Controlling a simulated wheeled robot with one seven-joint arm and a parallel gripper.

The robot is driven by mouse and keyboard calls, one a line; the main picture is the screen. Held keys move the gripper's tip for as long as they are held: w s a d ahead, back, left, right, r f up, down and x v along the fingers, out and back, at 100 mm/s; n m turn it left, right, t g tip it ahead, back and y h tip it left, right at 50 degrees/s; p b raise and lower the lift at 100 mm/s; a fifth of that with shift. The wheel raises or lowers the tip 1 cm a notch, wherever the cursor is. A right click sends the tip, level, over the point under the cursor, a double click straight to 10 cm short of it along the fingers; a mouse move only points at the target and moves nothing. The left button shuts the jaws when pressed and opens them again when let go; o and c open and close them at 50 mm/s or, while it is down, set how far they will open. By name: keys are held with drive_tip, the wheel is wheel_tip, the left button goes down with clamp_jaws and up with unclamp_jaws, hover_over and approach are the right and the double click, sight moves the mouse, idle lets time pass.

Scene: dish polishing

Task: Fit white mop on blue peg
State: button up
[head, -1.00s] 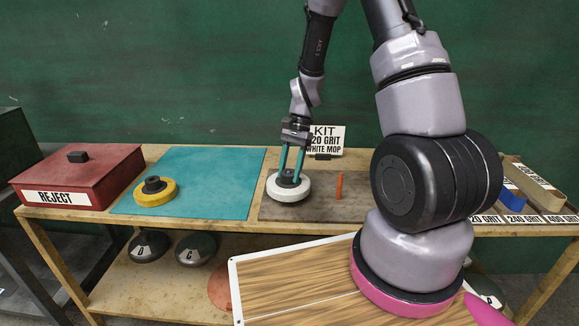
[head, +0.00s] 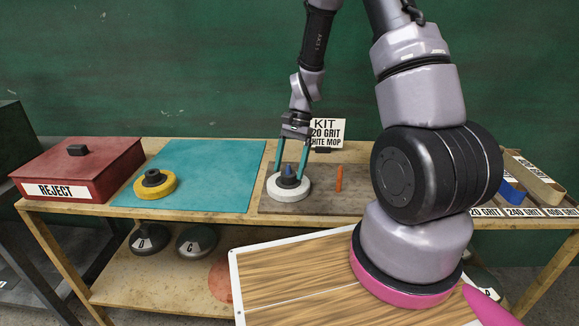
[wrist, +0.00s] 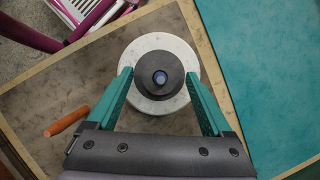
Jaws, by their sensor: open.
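The white mop (head: 273,192), a white disc with a dark hub, lies flat on the brown mat. The blue peg (head: 289,170) sticks up through the middle of its hub; in the wrist view the peg's top (wrist: 160,77) shows inside the hub hole, with the white mop (wrist: 152,108) around it. My gripper (head: 291,172) is open, with its teal fingers apart on either side of the hub and peg. In the wrist view my gripper (wrist: 160,75) shows clear gaps between its fingertips and the hub.
An orange peg (head: 339,179) stands on the brown mat (head: 365,203) to the right. A yellow mop (head: 141,186) lies on the teal mat (head: 215,165). A red REJECT box (head: 100,165) is at the left, and a KIT sign (head: 326,130) stands behind.

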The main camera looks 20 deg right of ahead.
drive_tip(key=v, duration=1)
drive_tip(key=shift+r, duration=0.4)
drive_tip(key=shift+w+d, duration=0.1)
drive_tip(key=s+d+r+n+t, duration=0.1)
drive_tip(key=s+r+n+t, duration=0.35)
drive_tip(key=r, duration=1.15)
drive_tip(key=s+d+r+t+h, duration=0.1)
drive_tip(key=s+r+t, duration=0.4)
drive_tip(key=s+r, duration=0.4)
drive_tip(key=s+n, duration=0.1)
drive_tip(key=s, duration=0.3)
drive_tip(key=shift+t, duration=0.35)
drive_tip(key=shift+s+d+r, duration=0.1)
drive_tip(key=shift+s, duration=0.05)
